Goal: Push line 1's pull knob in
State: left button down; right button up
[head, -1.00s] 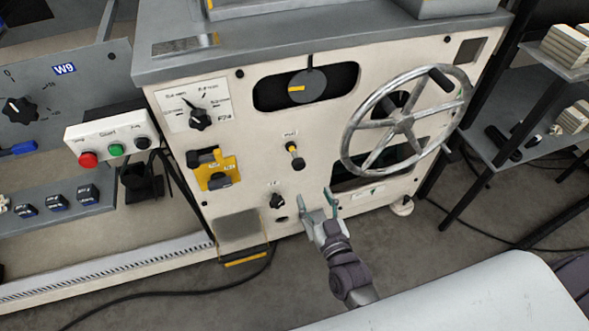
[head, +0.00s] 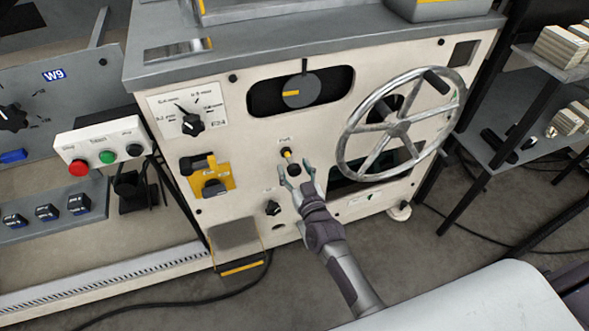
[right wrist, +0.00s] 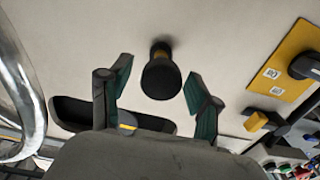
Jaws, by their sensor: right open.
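The pull knob (head: 293,168) is a black knob on a short stem with a yellow band. It sticks out of the cream machine panel (head: 330,120), below a small label. My right gripper (head: 294,174) is open at the knob, its fingers on either side. In the right wrist view the black knob (right wrist: 161,78) shows between and just beyond the open teal-padded fingertips (right wrist: 158,82), with a bit of yellow stem behind it. I see no clear contact. My left gripper is not in view.
A large handwheel (head: 398,124) stands out from the panel to the right. A yellow switch plate (head: 229,178) and a small black knob (head: 273,208) sit to the left. A button box (head: 103,146) with red and green buttons is farther left.

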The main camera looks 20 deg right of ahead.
grip_shut()
